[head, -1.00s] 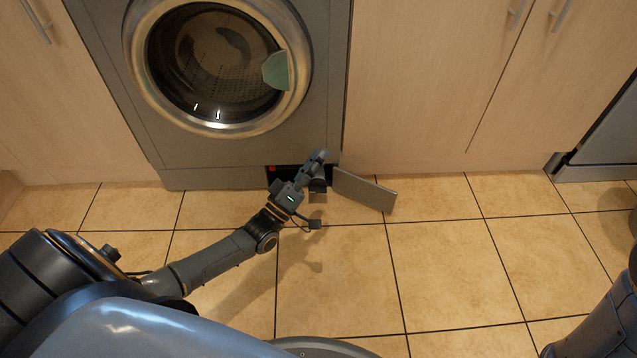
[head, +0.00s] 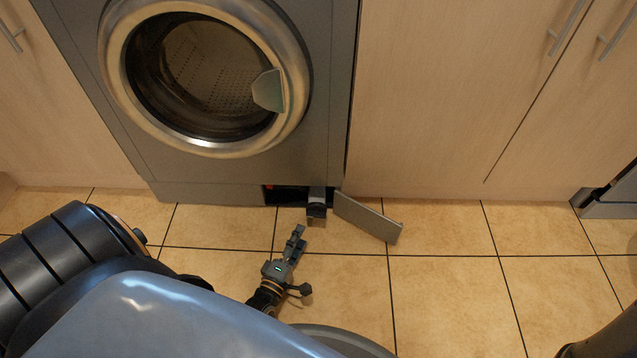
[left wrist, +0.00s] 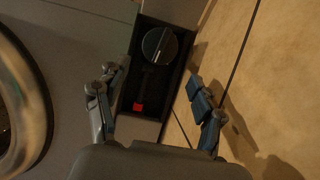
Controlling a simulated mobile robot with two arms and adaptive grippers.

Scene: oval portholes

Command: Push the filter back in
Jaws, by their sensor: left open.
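The filter (head: 317,208) sticks out of the dark opening (head: 287,195) at the bottom right of the washing machine (head: 235,165). Its round dark end with a pale bar shows in the left wrist view (left wrist: 159,45). My left gripper (head: 299,234) is on the near side of the filter, a little below it in the head view, apart from it. In the left wrist view its fingers (left wrist: 150,82) are spread and hold nothing. The filter's inner part is hidden in the opening. My right gripper is not in view.
A grey flap (head: 368,218) hangs open to the right of the filter, out over the floor. A small red part (left wrist: 138,107) is inside the opening. Cabinet doors (head: 430,90) stand to the right. The tiled floor (head: 445,290) is clear there.

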